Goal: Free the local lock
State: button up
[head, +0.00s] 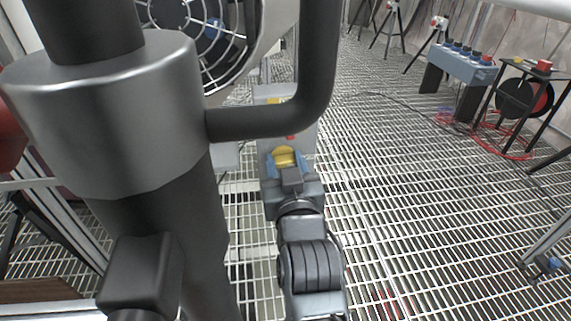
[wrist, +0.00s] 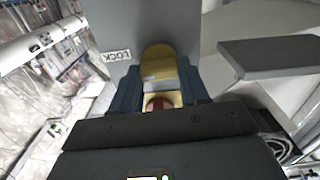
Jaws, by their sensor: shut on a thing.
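The local lock is a yellow, round-ended handle (wrist: 158,62) on a grey panel (wrist: 118,25). A white label reading "LOCK" (wrist: 116,55) sits beside it in the wrist view. The yellow handle also shows in the head view (head: 284,155). My gripper (wrist: 160,88) has its blue fingers on either side of the handle and is shut on it; it also shows in the head view (head: 286,163). A round red part (wrist: 157,104) shows between the fingers, partly hidden by the gripper body. The handle's lower part is hidden.
A large caged fan (head: 205,35) stands behind the panel at upper left. A grey shelf-like plate (wrist: 270,50) juts out right of the handle in the wrist view. A blue-grey box with knobs (head: 465,62) stands far right. The grated floor (head: 400,150) between is mostly clear.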

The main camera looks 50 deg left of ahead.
jog(key=n, duration=0.3)
jog(key=shift+n+b, duration=0.3)
jog(key=shift+b, duration=0.1)
jog(key=n, duration=0.4)
jog(key=shift+s+n, duration=0.15)
jog(key=shift+n, duration=0.15)
jog(key=n+p, duration=0.2)
jog(key=n, duration=0.2)
jog(key=shift+n, duration=0.3)
jog(key=shift+s+a+f+n+p, duration=0.15)
jog(key=shift+n+p, duration=0.4)
jog(key=shift+n, duration=0.55)
jog(key=shift+w+d+f+n+p, duration=0.15)
jog(key=shift+n+p, duration=0.35)
jog(key=shift+n, duration=0.6)
jog(key=shift+s+a, duration=0.1)
jog(key=o, duration=1.1)
jog(key=shift+c, duration=0.2)
